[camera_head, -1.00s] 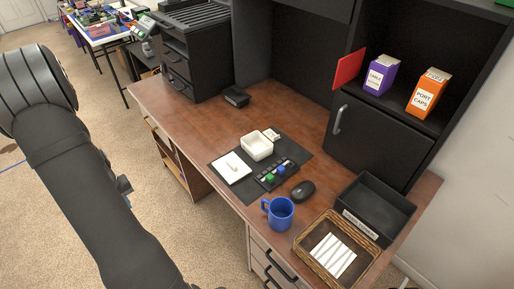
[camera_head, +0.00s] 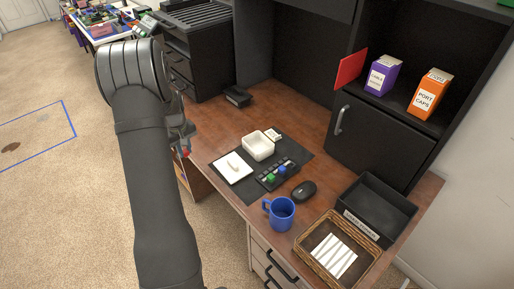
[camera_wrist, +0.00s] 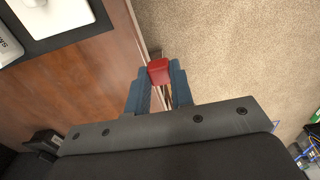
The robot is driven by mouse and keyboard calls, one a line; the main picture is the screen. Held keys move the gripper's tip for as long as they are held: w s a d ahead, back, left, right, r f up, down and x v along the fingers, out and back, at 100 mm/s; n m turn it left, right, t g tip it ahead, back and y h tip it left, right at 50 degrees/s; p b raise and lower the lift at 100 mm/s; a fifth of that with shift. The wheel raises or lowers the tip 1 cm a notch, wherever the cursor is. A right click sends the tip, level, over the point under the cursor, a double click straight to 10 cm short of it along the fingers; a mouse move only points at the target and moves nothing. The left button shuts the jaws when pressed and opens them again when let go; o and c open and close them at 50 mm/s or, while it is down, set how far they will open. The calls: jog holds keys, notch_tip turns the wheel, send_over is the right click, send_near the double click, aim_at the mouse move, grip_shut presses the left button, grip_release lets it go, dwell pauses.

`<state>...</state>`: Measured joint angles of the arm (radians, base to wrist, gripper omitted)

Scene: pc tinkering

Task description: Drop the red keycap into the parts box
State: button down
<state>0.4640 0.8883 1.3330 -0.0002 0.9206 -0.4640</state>
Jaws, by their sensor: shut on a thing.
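My gripper (camera_head: 183,142) is shut on the red keycap (camera_head: 186,153). In the wrist view, the red keycap (camera_wrist: 158,71) sits between the blue-grey fingertips (camera_wrist: 158,84). It is held near the desk's left edge, against carpet in that view. A small white open box (camera_head: 258,145), which looks like the parts box, stands on the dark mat to the right of my gripper. The gripper is well apart from it. The box's inside is only partly visible.
The dark mat (camera_head: 304,157) also bears a white pad (camera_head: 232,168) and a small key panel (camera_head: 267,181). A mouse (camera_head: 303,191), blue mug (camera_head: 280,213), wicker basket (camera_head: 309,258) and black tray (camera_head: 378,207) stand to the right. Bare desk lies between gripper and mat.

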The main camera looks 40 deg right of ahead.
jog(key=s+d+r, duration=0.1)
jog(key=s+d, duration=0.1)
jog(key=d, duration=0.6)
jog(key=s+d+r, duration=0.2)
jog(key=s+d, duration=0.1)
jog(key=d, duration=0.6)
jog(key=r, duration=0.2)
send_over(261, 148)
jog(key=shift+d+f, duration=0.1)
jog(key=shift+f, duration=3)
jog(key=c, duration=1.2)
grip_release()
notch_tip(261, 148, up, 18)
jog(key=shift+f, duration=0.25)
